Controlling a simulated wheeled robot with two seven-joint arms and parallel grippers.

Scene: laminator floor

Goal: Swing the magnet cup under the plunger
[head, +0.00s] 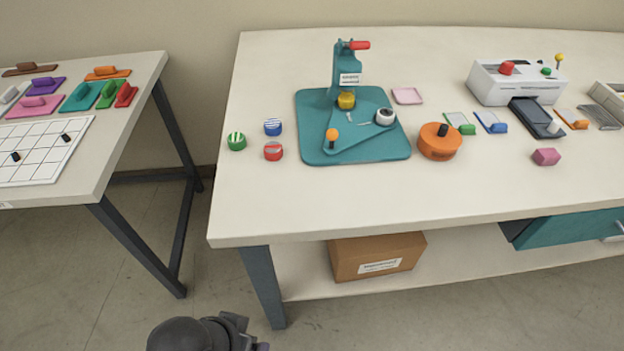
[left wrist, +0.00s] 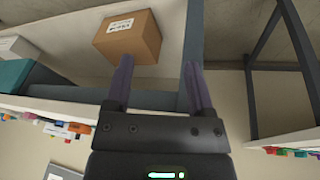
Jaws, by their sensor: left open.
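A teal button press stands on the white table, with a teal base plate (head: 312,108) and an upright column (head: 343,75) with a red handle (head: 358,45). A yellow cup (head: 346,100) sits directly below the press head. A white-rimmed cup (head: 385,117) sits on the right end of a teal swing plate (head: 352,127), which has an orange knob (head: 332,135) at its front left. I cannot tell which cup is the magnet cup. My left gripper (left wrist: 155,75) is open and empty in the left wrist view, well away from the press. My right gripper is not in view.
Green, blue and red striped round pieces (head: 273,151) lie left of the press. An orange round container (head: 440,142) stands close on its right. A pink tray (head: 407,96) and a white laminator (head: 495,83) are further right. A cardboard box (head: 378,257) sits on the lower shelf. The front tabletop is clear.

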